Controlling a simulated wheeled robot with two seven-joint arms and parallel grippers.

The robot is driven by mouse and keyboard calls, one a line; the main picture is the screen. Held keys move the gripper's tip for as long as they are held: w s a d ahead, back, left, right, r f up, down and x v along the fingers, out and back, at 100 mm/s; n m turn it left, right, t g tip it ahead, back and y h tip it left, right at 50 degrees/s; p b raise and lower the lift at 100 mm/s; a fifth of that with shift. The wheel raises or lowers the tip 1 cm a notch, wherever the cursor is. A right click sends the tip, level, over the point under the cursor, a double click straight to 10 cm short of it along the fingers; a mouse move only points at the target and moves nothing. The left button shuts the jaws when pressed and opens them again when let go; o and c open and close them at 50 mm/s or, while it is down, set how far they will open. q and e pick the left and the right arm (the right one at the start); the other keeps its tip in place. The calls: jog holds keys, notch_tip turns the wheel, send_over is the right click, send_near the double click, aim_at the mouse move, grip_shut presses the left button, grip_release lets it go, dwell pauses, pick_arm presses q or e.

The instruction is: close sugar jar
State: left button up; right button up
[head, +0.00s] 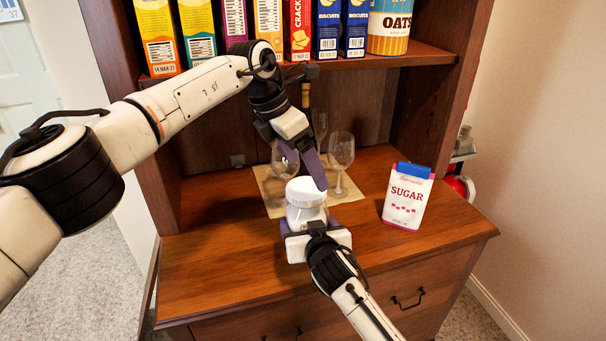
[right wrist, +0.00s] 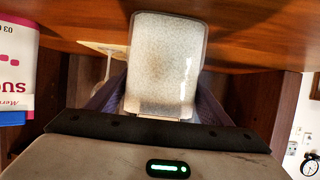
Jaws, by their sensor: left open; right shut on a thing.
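The sugar jar (head: 304,212) stands upright near the middle of the counter, with a white lid (head: 305,191) at its top. In the right wrist view the clear jar (right wrist: 163,65) shows pale, grainy contents. My right gripper (head: 308,222) is shut around the jar's body from the front; its purple fingers lie along the jar's sides. My left gripper (head: 308,168) is open just above and behind the lid, purple fingers pointing down. I cannot tell whether it touches the lid, or how firmly the lid is seated.
A sugar packet (head: 407,198) with a blue clip stands to the right. Wine glasses (head: 341,151) stand on a mat (head: 267,190) behind the jar, close to my left gripper. Cereal boxes and an oats tub (head: 389,27) fill the shelf above. The counter's front left is clear.

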aim_at(306, 220)
pick_arm(q)
jog(key=o, duration=0.4)
jog(key=shift+c, duration=0.2)
jog(key=v, duration=1.2)
pick_arm(e)
jog(key=o, duration=2.2)
jog(key=shift+c, duration=0.2)
pick_arm(q)
jog(key=shift+d, duration=0.1)
jog(key=shift+r+p, duration=0.55)
jog(key=shift+p, duration=0.05)
pick_arm(e)
jog(key=v, duration=1)
jog(key=shift+s, duration=0.2)
